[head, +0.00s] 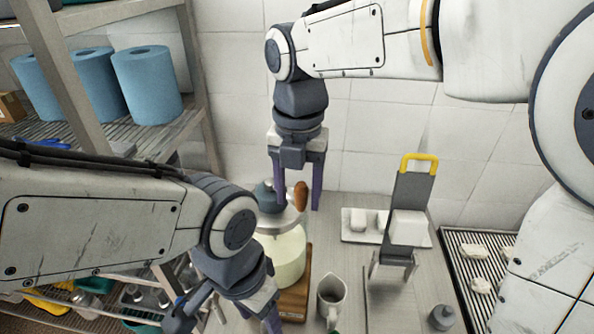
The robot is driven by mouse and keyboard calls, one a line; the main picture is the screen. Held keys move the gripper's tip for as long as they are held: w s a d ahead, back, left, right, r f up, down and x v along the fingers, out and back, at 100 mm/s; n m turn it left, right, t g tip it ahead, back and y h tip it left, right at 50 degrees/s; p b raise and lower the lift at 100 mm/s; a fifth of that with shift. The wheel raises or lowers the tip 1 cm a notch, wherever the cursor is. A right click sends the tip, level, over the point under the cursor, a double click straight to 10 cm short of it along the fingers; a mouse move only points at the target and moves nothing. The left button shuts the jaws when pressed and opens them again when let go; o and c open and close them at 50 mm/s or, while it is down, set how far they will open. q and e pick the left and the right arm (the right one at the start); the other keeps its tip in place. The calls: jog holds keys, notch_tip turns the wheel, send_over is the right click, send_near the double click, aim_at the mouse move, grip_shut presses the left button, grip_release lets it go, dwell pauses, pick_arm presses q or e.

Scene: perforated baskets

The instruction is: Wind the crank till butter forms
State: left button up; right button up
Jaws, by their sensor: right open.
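The butter churn is a glass jar (290,258) of pale cream-coloured contents on a wooden base (297,295). Its crank has a brown wooden knob (300,195) that stands up above the lid (277,220). My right gripper (299,204) comes down from above. Its two fingers are apart, one on each side of the knob in this view; I cannot tell whether they touch it. My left gripper (262,318) is low, in front and to the left of the jar. Its fingertips are cut off or hidden, so its opening and any contact with the churn are unclear.
A white jug (332,296) stands right of the churn. A slicer-like stand with a yellow handle (419,160) and a white tray (352,236) with white blocks are further right. A ribbed tray (462,262) holds pale lumps. A shelf with blue rolls (147,84) is left.

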notch_tip(320, 180, up, 10)
jog(key=shift+b, duration=0.5)
jog(key=shift+f, duration=0.1)
